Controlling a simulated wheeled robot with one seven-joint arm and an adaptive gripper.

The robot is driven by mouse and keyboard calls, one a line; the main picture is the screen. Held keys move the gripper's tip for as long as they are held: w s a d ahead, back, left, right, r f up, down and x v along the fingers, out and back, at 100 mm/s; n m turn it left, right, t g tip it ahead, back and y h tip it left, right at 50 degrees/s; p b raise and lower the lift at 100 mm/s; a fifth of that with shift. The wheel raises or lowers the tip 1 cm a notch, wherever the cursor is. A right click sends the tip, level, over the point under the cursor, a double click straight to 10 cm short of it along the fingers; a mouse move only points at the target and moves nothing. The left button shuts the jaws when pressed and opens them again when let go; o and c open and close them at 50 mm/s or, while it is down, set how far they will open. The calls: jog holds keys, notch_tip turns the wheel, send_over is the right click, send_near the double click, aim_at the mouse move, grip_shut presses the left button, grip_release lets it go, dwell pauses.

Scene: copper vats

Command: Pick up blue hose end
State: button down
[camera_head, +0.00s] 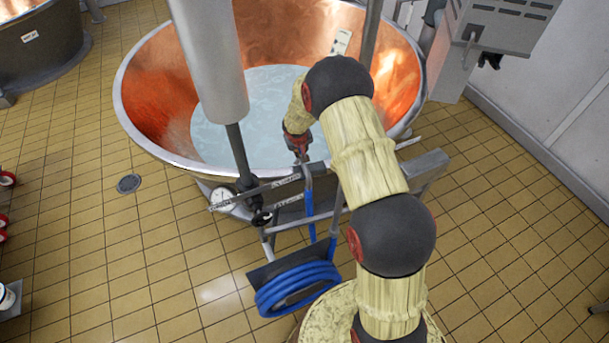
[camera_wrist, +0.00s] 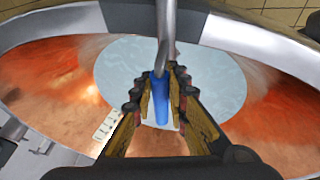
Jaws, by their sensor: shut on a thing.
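The blue hose end (camera_wrist: 159,92) shows in the wrist view between the two fingers of my gripper (camera_wrist: 160,82). My gripper is shut on it, and the fingers cover its sides. A grey metal pipe or nozzle (camera_wrist: 167,30) runs on from the blue part toward the top of the wrist view. In the head view my gripper (camera_head: 301,152) is at the near rim of the copper vat. A blue hose length (camera_head: 310,210) hangs below it, and the coiled blue hose (camera_head: 290,285) hangs on a dark holder lower down.
The copper vat (camera_head: 150,95) holds pale liquid (camera_head: 262,98). A grey frame (camera_head: 425,172) and a round gauge (camera_head: 221,198) stand at its near side. A thick grey column (camera_head: 212,60) rises to the left of my arm.

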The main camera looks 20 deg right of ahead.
jog(key=shift+w+r, duration=0.1)
jog(key=shift+r, duration=0.1)
notch_tip(320, 180, up, 10)
jog(key=shift+f+p, duration=0.1)
jog(key=shift+p, duration=0.75)
notch_tip(320, 180, up, 20)
jog(key=p, duration=1.4)
jog(key=shift+f, duration=0.1)
